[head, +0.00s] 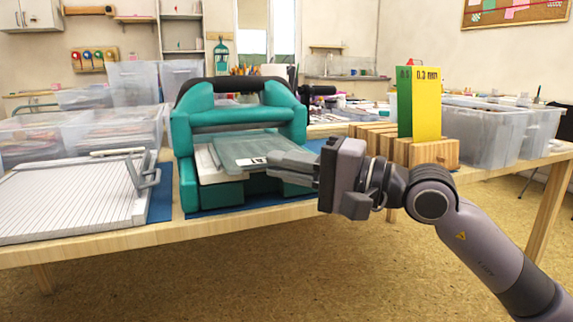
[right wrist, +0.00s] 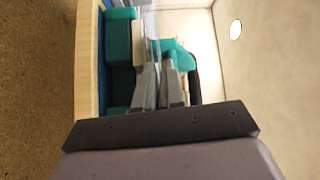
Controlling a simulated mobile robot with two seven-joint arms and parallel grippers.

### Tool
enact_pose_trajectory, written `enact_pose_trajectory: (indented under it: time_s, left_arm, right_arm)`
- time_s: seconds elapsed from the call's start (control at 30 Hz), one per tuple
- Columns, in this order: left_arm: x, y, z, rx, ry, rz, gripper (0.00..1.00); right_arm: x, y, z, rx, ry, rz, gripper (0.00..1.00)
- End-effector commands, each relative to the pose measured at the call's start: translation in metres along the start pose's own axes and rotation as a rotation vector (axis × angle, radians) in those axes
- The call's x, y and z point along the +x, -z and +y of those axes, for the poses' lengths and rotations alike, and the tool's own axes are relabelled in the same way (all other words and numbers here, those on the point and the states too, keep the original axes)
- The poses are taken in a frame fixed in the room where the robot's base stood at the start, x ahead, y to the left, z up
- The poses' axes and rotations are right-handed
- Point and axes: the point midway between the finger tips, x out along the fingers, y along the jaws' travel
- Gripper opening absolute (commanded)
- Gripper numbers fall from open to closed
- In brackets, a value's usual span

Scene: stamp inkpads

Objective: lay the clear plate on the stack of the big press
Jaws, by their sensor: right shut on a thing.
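The big press (head: 238,115) is teal with a dark handle and stands on the table. A pale stack (head: 207,166) lies on its bed and shows at the left edge. My right gripper (head: 272,166) is shut on the near right edge of the clear plate (head: 238,147), a see-through greyish sheet with a small white label. The plate lies roughly flat over the stack, shifted to the right. I cannot tell whether it touches. The plate shows edge-on between my fingers in the right wrist view (right wrist: 151,35). My left gripper is not in view.
A wooden rack (head: 435,153) with a green and a yellow plate (head: 427,100) stands right of my gripper. A ridged white board (head: 75,200) with a metal handle lies to the left. Clear bins (head: 485,128) stand at the right. The table's front edge is close.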

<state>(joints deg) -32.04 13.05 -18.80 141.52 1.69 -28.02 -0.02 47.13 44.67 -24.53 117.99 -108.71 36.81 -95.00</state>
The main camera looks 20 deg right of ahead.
Motion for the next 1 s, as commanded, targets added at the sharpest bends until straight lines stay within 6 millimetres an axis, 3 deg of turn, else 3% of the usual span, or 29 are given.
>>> enact_pose_trajectory:
  time_s: [0.77,0.9,1.0]
  left_arm:
    - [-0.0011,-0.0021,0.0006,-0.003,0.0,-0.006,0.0]
    - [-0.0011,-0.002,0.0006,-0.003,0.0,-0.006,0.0]
    - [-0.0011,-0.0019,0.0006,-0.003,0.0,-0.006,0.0]
  right_arm:
    - [-0.0005,-0.0011,0.007,-0.001,0.002,0.0,0.0]
    - [-0.0005,-0.001,0.007,-0.001,0.001,0.0,0.38]
    - [-0.0004,-0.001,0.0071,-0.001,0.001,0.0,0.38]
